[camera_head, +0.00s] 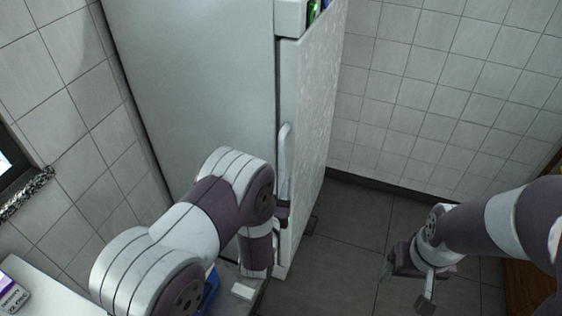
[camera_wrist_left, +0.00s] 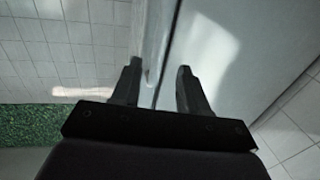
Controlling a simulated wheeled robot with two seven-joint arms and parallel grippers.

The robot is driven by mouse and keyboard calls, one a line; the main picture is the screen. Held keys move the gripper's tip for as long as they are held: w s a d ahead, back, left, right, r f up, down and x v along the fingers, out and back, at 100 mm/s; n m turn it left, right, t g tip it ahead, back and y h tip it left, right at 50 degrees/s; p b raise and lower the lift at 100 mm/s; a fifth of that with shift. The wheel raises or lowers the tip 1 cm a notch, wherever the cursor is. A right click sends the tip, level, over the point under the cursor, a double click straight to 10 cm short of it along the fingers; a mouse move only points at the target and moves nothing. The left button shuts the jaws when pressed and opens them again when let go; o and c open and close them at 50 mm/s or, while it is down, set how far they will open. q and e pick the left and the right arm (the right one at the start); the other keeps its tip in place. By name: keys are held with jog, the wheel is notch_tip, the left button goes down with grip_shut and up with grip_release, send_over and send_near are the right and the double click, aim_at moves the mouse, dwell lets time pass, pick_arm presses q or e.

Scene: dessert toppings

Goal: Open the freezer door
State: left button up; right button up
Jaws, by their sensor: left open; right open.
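The tall white freezer (camera_head: 200,75) stands against the tiled wall. Its door (camera_head: 308,120) faces right and looks shut, with a vertical pale handle (camera_head: 284,150) along its near edge. My left gripper (camera_head: 284,211) is at the lower part of the handle, its fingers partly hidden by my arm. In the left wrist view my left gripper (camera_wrist_left: 157,72) is open, with its two fingers apart and pointing at the door edge and handle area between them. I cannot tell whether they touch the handle. My right gripper (camera_head: 405,284) is open and empty above the floor, away from the freezer.
An upper section (camera_head: 290,18) with green items (camera_head: 314,10) shows above the door. A white counter (camera_head: 40,296) with a small box (camera_head: 12,294) is at lower left. A blue object (camera_head: 210,290) lies beneath my left arm. The tiled floor (camera_head: 350,235) right of the door is clear.

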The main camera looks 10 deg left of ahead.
aim_at(281, 162)
pick_arm(q)
jog(key=w, duration=0.9)
jog(key=shift+w+f, duration=0.1)
jog(key=shift+w, duration=0.2)
grip_shut()
jog(key=shift+d, duration=0.1)
